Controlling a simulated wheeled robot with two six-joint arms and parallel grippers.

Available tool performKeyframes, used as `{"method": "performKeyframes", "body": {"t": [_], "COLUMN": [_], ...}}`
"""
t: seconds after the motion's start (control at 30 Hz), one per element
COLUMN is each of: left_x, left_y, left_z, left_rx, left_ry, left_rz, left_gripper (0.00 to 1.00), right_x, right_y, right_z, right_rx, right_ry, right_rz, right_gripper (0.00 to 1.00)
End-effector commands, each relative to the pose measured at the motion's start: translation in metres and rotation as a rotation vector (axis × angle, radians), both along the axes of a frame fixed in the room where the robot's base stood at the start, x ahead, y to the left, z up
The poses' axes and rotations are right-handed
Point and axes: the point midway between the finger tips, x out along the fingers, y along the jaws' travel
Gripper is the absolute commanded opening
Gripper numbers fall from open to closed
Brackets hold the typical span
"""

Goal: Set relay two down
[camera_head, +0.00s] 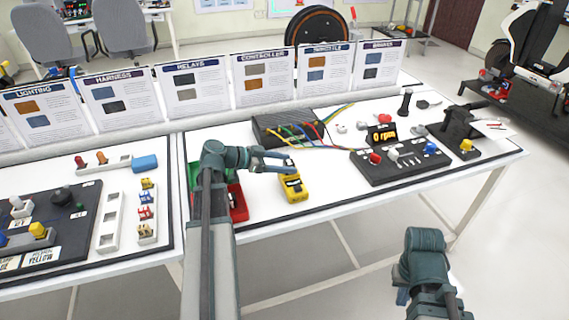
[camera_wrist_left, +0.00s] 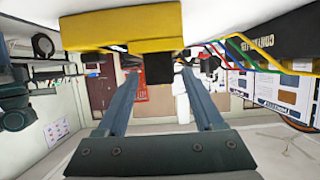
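My left gripper (camera_head: 287,161) reaches over the white table, just above and behind the yellow handheld device (camera_head: 291,188). Its two fingers show apart in the left wrist view (camera_wrist_left: 158,78). A small black block (camera_wrist_left: 160,68), perhaps a relay, sits against the yellow device (camera_wrist_left: 120,28) in that view. The block lies between the fingertips with a gap on each side. I cannot read a number on it. My right gripper (camera_head: 430,292) hangs low at the lower right, off the table, with its fingers mostly hidden.
A red bin (camera_head: 238,207) and a green bin (camera_head: 193,176) stand left, partly behind my left arm. A black wired box (camera_head: 270,127) is behind the device. A black control panel (camera_head: 375,175) is right.

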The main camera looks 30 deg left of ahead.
Motion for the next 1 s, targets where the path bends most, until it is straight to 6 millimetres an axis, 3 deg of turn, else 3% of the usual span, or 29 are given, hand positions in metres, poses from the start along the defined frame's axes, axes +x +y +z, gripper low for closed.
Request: {"method": "performKeyframes", "body": {"t": [0.3, 0.7, 1.0], "left_x": [-0.002, -0.056, -0.081], "left_y": [0.001, 0.049, 0.069], "left_z": [0.006, 0.037, 0.049], "left_rx": [0.000, -0.001, -0.001], "left_ry": [0.000, 0.000, 0.001], "left_rz": [0.001, 0.004, 0.000], "left_gripper": [0.69, 0.69, 0.69], "right_x": [0.000, 0.000, 0.000], "right_y": [0.000, 0.000, 0.000], "right_z": [0.006, 0.037, 0.049], "right_rx": [0.000, 0.000, 0.000], "right_ry": [0.000, 0.000, 0.000], "right_rz": [0.000, 0.000, 0.000], "right_gripper": [0.00, 0.00, 0.00]}}
